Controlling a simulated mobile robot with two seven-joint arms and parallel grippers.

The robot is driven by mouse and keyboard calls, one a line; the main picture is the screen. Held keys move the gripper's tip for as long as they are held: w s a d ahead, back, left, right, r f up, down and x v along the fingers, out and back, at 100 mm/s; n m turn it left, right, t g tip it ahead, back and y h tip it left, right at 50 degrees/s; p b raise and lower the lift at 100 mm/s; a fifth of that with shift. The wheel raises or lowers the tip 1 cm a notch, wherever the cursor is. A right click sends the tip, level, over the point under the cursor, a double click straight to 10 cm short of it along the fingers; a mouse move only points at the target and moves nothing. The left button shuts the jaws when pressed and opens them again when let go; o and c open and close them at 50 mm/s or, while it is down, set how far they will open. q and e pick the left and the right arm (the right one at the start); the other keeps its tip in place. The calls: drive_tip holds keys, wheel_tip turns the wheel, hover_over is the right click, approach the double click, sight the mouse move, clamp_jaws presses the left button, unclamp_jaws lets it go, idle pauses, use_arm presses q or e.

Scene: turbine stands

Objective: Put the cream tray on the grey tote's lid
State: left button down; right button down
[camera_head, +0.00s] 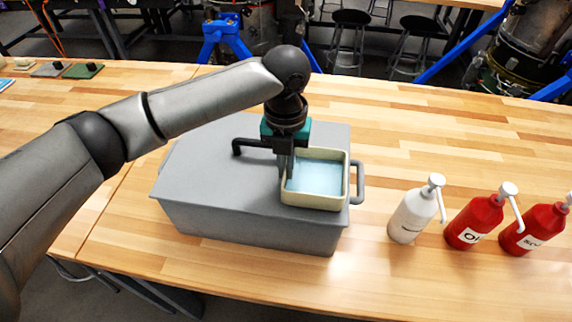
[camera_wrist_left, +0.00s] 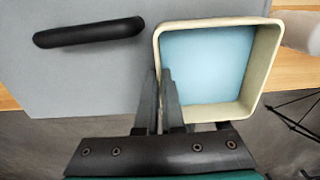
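The cream tray (camera_head: 313,203) has a light blue inside and is empty. It is over the right end of the grey tote's lid (camera_head: 215,165), close to the right edge. I cannot tell whether it rests on the lid or is just above it. My left gripper (camera_head: 287,172) points down at the tray's left wall. In the left wrist view my left gripper's fingers (camera_wrist_left: 158,80) are close together on either side of that wall of the tray (camera_wrist_left: 200,24), and look shut on it. My right gripper is not in view.
A black lid handle (camera_wrist_left: 88,31) lies left of the tray. A grey side handle (camera_head: 358,182) sticks out at the tote's right. A white pump bottle (camera_head: 410,218) and red pump bottles (camera_head: 474,222) stand further right. The wooden table (camera_head: 440,135) is clear behind them.

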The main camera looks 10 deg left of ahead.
use_arm(q)
drive_tip(key=c, duration=1.5)
unclamp_jaws()
drive_tip(key=shift+f, duration=0.15)
drive_tip(key=o, duration=0.5)
drive_tip(key=shift+c, duration=0.2)
wheel_tip(320, 180, up, 12)
drive_tip(key=shift+r, duration=0.2)
